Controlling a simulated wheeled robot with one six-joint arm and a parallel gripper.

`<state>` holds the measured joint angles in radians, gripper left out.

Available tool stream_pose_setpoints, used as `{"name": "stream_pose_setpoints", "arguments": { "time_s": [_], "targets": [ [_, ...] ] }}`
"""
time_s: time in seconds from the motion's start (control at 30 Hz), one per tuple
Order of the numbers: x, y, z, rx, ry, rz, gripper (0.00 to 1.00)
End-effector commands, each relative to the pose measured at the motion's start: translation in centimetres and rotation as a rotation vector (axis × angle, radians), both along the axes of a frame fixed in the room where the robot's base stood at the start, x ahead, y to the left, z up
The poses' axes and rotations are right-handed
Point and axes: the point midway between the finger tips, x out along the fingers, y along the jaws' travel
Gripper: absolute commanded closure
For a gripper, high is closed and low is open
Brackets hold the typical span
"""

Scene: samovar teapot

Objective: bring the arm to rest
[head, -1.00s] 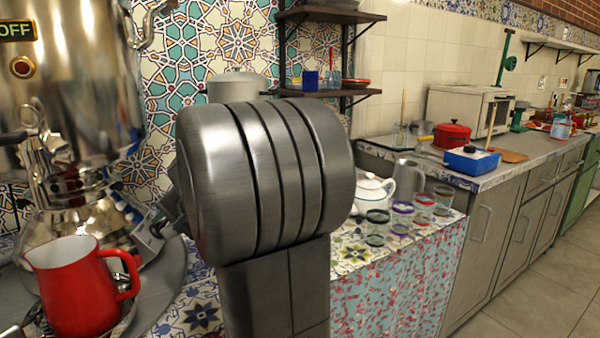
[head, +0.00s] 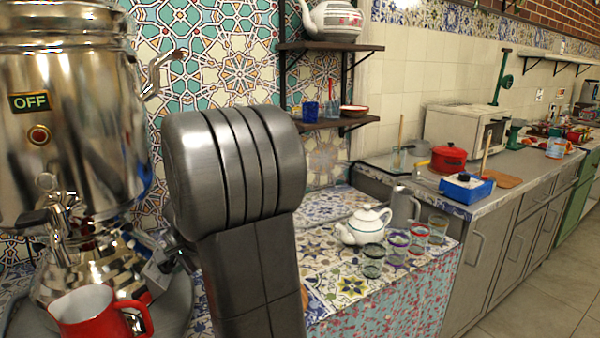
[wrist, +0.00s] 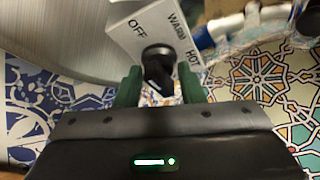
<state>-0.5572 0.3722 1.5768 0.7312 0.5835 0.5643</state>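My gripper (wrist: 159,90) shows in the wrist view with two green fingers apart, one on each side of a black knob (wrist: 157,62). I cannot tell whether they touch it. The knob sits on a white panel (wrist: 128,30) marked OFF, WARM and HOT. In the head view the panel (head: 158,274) is low on the samovar (head: 70,110), and my arm hides most of the gripper. The samovar is shiny metal with a green OFF display (head: 29,101). A red pitcher (head: 85,320) stands under its tap, cut by the lower frame edge.
A white teapot (head: 362,227) and several glasses (head: 397,243) stand on the tiled counter (head: 352,285) to the right. Shelves (head: 345,125) hang behind, with another teapot (head: 332,20) on the upper one. Open floor (head: 530,290) lies at the far right.

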Motion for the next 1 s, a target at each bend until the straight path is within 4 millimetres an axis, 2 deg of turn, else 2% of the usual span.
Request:
{"name": "stream_pose_setpoints", "arguments": {
  "time_s": [0.1, 1.0],
  "targets": [
    [-0.01, 0.04, 0.51, -0.005, 0.038, -0.026, 0.65],
    [0.21, 0.27, 0.62, -0.03, 0.311, -0.243, 0.65]
  ]
}}
